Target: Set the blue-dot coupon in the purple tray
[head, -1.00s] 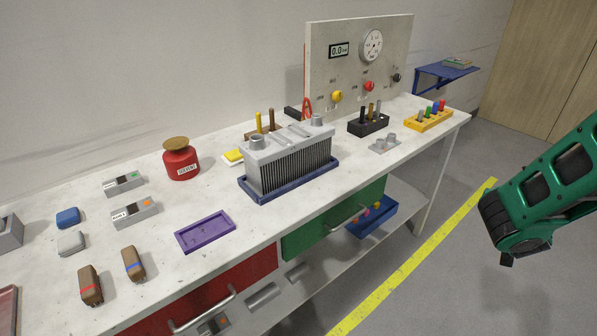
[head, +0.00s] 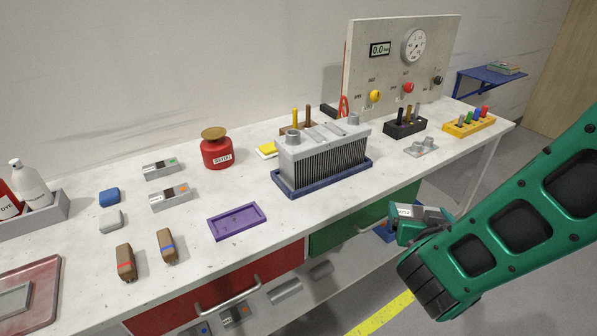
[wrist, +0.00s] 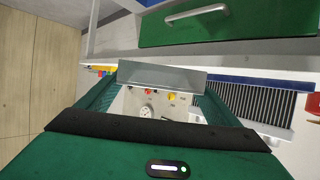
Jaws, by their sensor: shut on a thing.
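The purple tray (head: 237,222) lies empty on the white bench near its front edge, in the head view. My gripper (head: 415,224) is to its right, off the bench's front edge, shut on a grey block (head: 432,213) with a white label. The block also shows as a grey plate across the fingers in the wrist view (wrist: 162,76). No dot shows on it in either view. A small blue mark (head: 203,329) shows on a partly cut-off item below the bench.
A finned grey block in a blue tray (head: 322,160) stands right of the purple tray. Brown blocks (head: 125,262) lie left of it, and a red solvent can (head: 217,150) behind. Red (head: 225,290) and green (head: 365,220) drawers front the bench.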

